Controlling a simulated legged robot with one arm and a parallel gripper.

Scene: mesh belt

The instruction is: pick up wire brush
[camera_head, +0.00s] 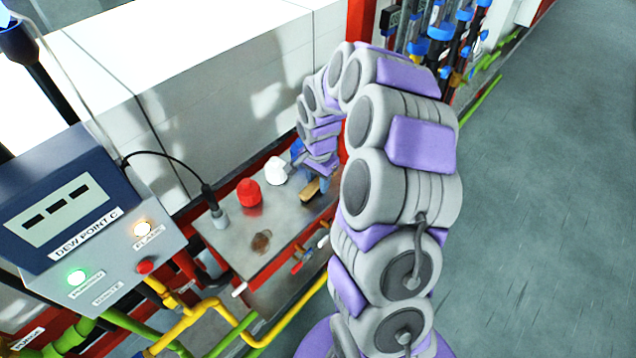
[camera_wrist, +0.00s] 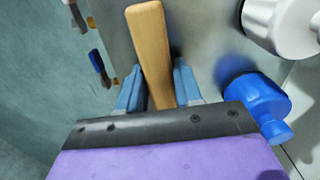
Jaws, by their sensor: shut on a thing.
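The wire brush shows in the wrist view as a tan wooden handle (camera_wrist: 148,40) standing between the two blue fingers of my gripper (camera_wrist: 157,88). The fingers are shut on it, one on each side. The bristles are hidden from this view. In the head view a small tan part of the brush (camera_head: 310,191) shows below my gripper (camera_head: 318,178), over the right end of a grey metal shelf (camera_head: 228,258). I cannot tell whether the brush touches the shelf.
A red object (camera_head: 249,193), a white one (camera_head: 275,171) and a blue one (camera_wrist: 256,97) stand close by. A brown item (camera_head: 262,241) lies on the shelf. A dew point panel (camera_head: 75,205) and yellow pipes (camera_head: 205,308) are at left. Open floor (camera_head: 545,200) is at right.

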